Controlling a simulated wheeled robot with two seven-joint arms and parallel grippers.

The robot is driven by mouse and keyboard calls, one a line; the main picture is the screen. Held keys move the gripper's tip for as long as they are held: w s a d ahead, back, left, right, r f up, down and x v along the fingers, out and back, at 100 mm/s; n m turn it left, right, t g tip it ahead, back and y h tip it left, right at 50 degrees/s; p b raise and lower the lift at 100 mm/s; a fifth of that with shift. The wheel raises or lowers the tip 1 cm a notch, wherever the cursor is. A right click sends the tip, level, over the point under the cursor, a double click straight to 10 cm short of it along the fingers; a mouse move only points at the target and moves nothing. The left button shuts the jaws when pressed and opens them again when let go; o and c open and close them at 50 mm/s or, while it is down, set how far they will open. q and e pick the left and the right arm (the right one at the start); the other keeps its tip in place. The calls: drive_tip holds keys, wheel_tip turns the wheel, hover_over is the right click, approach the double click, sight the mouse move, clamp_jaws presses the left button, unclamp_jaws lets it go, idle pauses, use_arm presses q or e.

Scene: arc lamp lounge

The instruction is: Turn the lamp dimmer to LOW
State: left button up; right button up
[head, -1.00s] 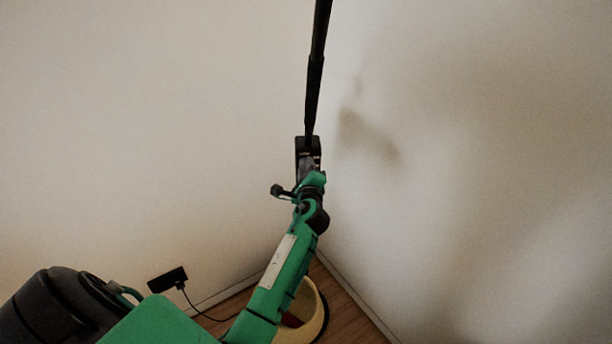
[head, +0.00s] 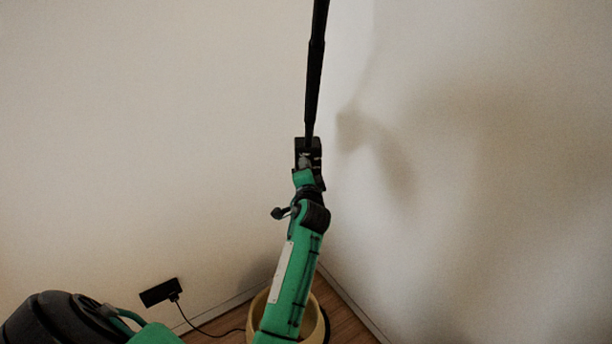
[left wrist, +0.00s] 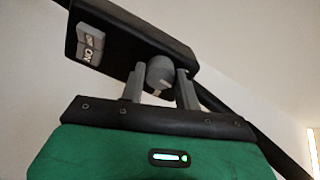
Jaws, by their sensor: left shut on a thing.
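The dimmer is a dark box (head: 314,144) on the black lamp pole (head: 315,70) in the head view. In the left wrist view the box (left wrist: 125,46) fills the upper left, with a round grey knob (left wrist: 159,70) on its face. In the head view my left gripper (head: 307,162) is at the box, and the knob is too small to make out. The knob's setting cannot be read. My right gripper is out of view.
Two pale walls meet in a corner behind the pole. A cream round bin (head: 318,325) stands on the wooden floor (head: 345,322), partly hidden by my left arm. A small black box (head: 161,292) with a cable is low at the left wall.

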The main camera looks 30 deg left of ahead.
use_arm(q)
drive_tip(key=shift+f+n+b, duration=0.15)
drive_tip(key=shift+n+b, duration=0.2)
drive_tip(key=shift+n, duration=0.35)
drive_tip(key=o, duration=1)
